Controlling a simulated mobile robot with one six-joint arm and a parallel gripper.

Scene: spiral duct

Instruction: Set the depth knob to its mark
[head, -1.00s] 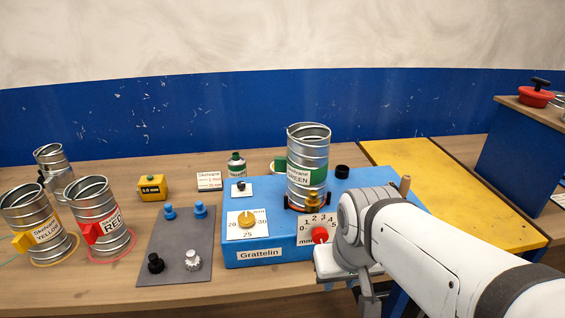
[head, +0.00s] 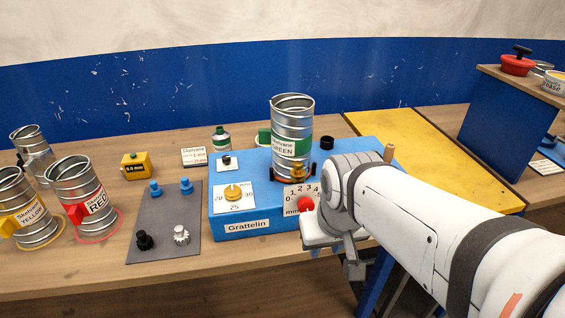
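The blue Grattelin box (head: 249,227) stands on the wooden bench. On its front right is a white dial plate (head: 297,190) marked from 0 to 4 and "mm", with a red knob (head: 305,204) on it. A yellow knob (head: 233,191) sits on another plate marked around 25, on the box's top left. A spiral duct with a green label (head: 292,130) stands upright on the box. My gripper (head: 345,250) is at the box's front right, just right of the red knob. My wrist hides part of the plate, and I cannot tell whether the fingers touch the knob.
Ducts with red (head: 82,195) and yellow (head: 28,215) labels stand further left. A yellow board (head: 430,160) lies to the right. A blue partition (head: 510,125) rises at far right.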

